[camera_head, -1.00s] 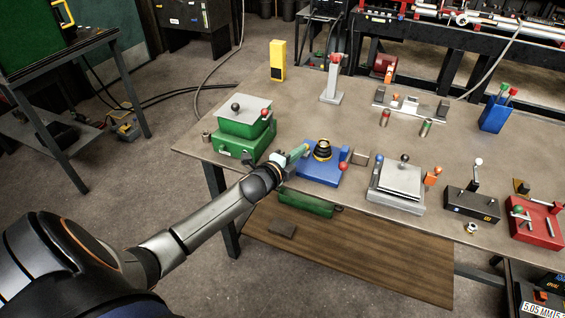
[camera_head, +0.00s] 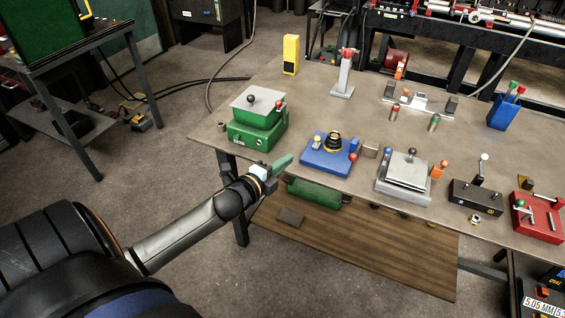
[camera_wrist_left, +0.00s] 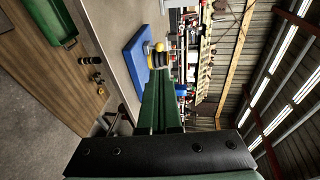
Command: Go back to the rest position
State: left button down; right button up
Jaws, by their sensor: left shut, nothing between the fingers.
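My left gripper (camera_head: 281,163) is in front of the table's near edge in the head view, between the green fixture (camera_head: 257,118) and the blue fixture (camera_head: 328,157). Its green fingers are together with nothing between them, and it is apart from the fixtures. In the left wrist view the fingers (camera_wrist_left: 158,105) point toward the blue fixture (camera_wrist_left: 139,55), which has a black ring-shaped part and a yellow knob on top. My right gripper is in neither view.
The workbench (camera_head: 300,105) also holds a grey plate fixture (camera_head: 404,179), a black box with a lever (camera_head: 475,197) and a red fixture (camera_head: 538,219). A wooden lower shelf (camera_head: 370,250) carries a green bin (camera_head: 313,194).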

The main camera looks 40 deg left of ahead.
pick_arm(q)
jog(key=shift+s+r, duration=0.1)
jog(key=shift+s, duration=0.4)
jog(key=s+d+f+n+g+h+p, duration=0.1)
jog(key=s+d+f+n+g, duration=0.2)
jog(key=s+d+f+n, duration=0.4)
jog(key=s+d+f+n+g+h+p, duration=0.1)
jog(key=s+d+f+n+g+h, duration=0.1)
jog(key=s+d+f+n, duration=0.6)
jog(key=s+d+f+g, duration=0.1)
jog(key=s+d, duration=0.3)
jog(key=s, duration=0.2)
jog(key=shift+d+n+g, duration=0.2)
jog(key=shift+n+g, duration=0.1)
